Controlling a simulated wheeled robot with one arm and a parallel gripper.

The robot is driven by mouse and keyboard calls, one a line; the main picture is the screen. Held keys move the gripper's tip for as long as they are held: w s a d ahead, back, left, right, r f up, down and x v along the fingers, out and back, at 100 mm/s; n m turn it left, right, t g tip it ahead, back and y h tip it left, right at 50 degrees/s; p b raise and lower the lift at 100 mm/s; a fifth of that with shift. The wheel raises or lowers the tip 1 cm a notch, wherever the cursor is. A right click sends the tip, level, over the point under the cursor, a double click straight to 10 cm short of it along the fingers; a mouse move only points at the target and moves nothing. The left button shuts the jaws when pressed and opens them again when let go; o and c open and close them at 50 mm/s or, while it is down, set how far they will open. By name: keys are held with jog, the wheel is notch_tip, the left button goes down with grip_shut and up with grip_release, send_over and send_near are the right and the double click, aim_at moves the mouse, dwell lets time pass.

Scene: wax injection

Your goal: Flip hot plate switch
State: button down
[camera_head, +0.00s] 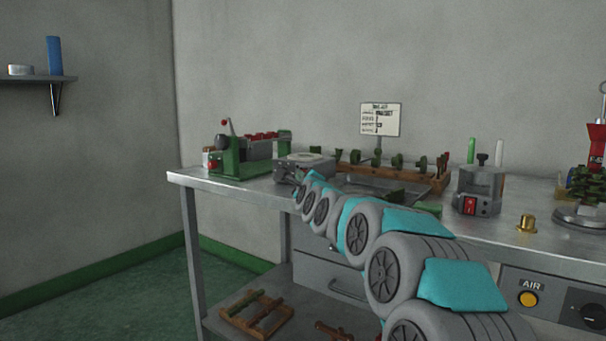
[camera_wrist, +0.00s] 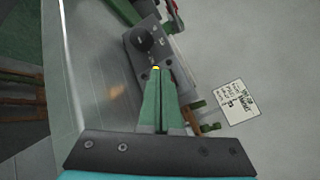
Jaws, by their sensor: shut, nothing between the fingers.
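In the wrist view a grey front panel (camera_wrist: 164,46), seemingly the hot plate's, carries a black round knob (camera_wrist: 143,40). A small yellow spot (camera_wrist: 155,68) lies on or before the panel, right at my fingertips; I cannot tell whether it is the switch. My gripper (camera_wrist: 158,76) is shut and empty, with its green fingers pointing at the panel. I cannot tell whether they touch it. In the head view my arm hides the gripper.
A green machine (camera_head: 238,160) stands left of the hot plate. A wooden rack (camera_head: 425,178) with green pieces and a sign (camera_head: 380,119) stand right and behind. A grey pot with a red switch (camera_head: 470,205) stands farther right. The metal bench (camera_head: 187,178) has a bare front left edge.

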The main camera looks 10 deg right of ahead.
aim_at(287, 198)
dwell(0.4)
jog(key=shift+s+a+f+p, duration=0.1)
jog(key=shift+s+a+p, duration=0.2)
jog(key=shift+s+a, duration=0.15)
jog(key=shift+s, duration=0.1)
jog(key=shift+s+a+p, duration=0.4)
jog(key=shift+s+a, duration=0.25)
jog(key=shift+s+a+f+p, duration=0.15)
jog(key=shift+s+a+p, duration=0.05)
jog(key=shift+s+a, duration=0.4)
jog(key=shift+s+a+f+p, duration=0.15)
jog(key=shift+s+a+p, duration=0.05)
jog(key=shift+s+a, duration=0.3)
jog(key=shift+d, duration=0.1)
jog(key=shift+s, duration=0.1)
